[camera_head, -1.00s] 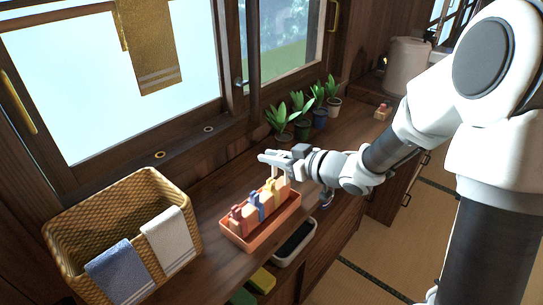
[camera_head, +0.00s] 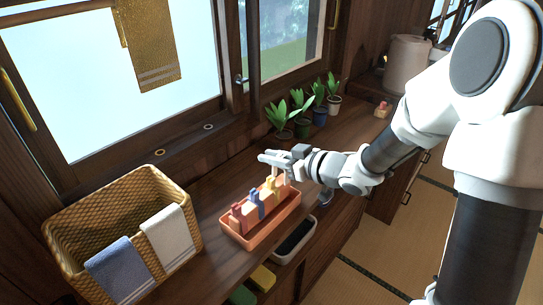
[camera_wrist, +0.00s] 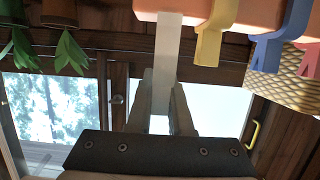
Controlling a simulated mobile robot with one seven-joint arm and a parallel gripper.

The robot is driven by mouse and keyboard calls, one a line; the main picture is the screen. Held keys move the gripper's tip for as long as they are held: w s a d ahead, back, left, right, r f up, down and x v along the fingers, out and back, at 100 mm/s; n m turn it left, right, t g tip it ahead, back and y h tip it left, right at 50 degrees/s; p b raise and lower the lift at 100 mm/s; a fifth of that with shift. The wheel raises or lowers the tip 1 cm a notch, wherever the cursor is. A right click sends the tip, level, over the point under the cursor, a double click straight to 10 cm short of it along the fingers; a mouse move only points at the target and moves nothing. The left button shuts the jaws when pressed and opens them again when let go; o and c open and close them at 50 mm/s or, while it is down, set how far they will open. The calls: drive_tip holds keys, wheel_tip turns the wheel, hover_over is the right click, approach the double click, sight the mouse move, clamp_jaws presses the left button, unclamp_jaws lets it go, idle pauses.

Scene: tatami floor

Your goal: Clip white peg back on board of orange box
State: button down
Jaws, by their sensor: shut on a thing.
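The orange box (camera_head: 262,236) is a low tray on the wooden counter. A board stands in it with a red peg (camera_head: 237,217), a blue peg (camera_head: 255,203) and a yellow peg (camera_head: 271,188) in a row. In the wrist view, the salmon board edge (camera_wrist: 118,8) runs along the top, with the yellow peg (camera_wrist: 208,45) and blue peg (camera_wrist: 268,52) on it. My gripper (camera_head: 264,158) is above the box's far end. In the wrist view, my gripper (camera_wrist: 160,98) is shut on the white peg (camera_wrist: 167,52), whose far end meets the board edge. I cannot tell whether it grips the board.
A wicker basket (camera_head: 72,222) with blue and white cloths stands left. Several potted plants (camera_head: 300,130) line the window behind my gripper. Another small peg holder (camera_head: 382,108) stands farther back.

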sight(275, 170)
drive_tip(key=shift+f+b, duration=1.25)
drive_tip(key=shift+f, duration=0.9)
idle(1.1)
drive_tip(key=shift+c, duration=1.3)
unclamp_jaws()
drive_tip(key=shift+r, duration=0.15)
drive_tip(key=shift+r+p, duration=2.85)
drive_tip(key=shift+r, duration=0.05)
